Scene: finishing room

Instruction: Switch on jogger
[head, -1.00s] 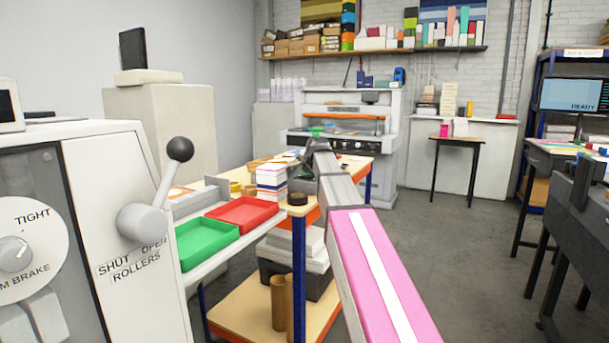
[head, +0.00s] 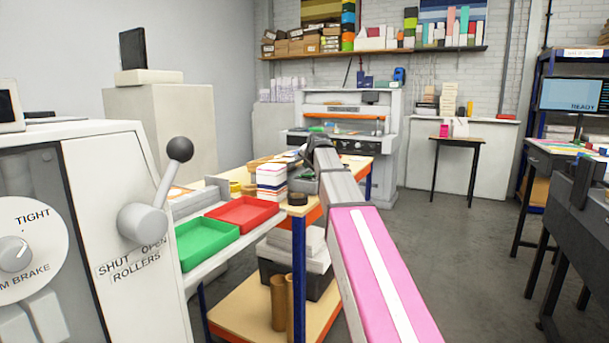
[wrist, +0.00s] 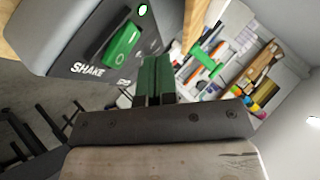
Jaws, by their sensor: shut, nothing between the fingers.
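The jogger (wrist: 75,30) is a dark grey box at the upper left of the wrist view, its panel lettered SHAKE. A green rocker switch (wrist: 122,45) with a round mark sits on the panel, and a bright green round spot (wrist: 143,10) shows near it. My gripper (wrist: 155,66) has green fingers shut together with nothing between them. In the wrist view its tips are just right of and below the switch; I cannot tell whether they touch the panel. In the head view my arm hides the gripper, and a small grey box beside it, perhaps the jogger (head: 305,184), is partly covered.
A paper stack (head: 270,180) stands on the workbench left of my arm. Red (head: 242,230) and green (head: 206,262) trays lie nearer. A white machine with a lever (head: 165,190) is at the left. Open floor (head: 445,250) lies to the right.

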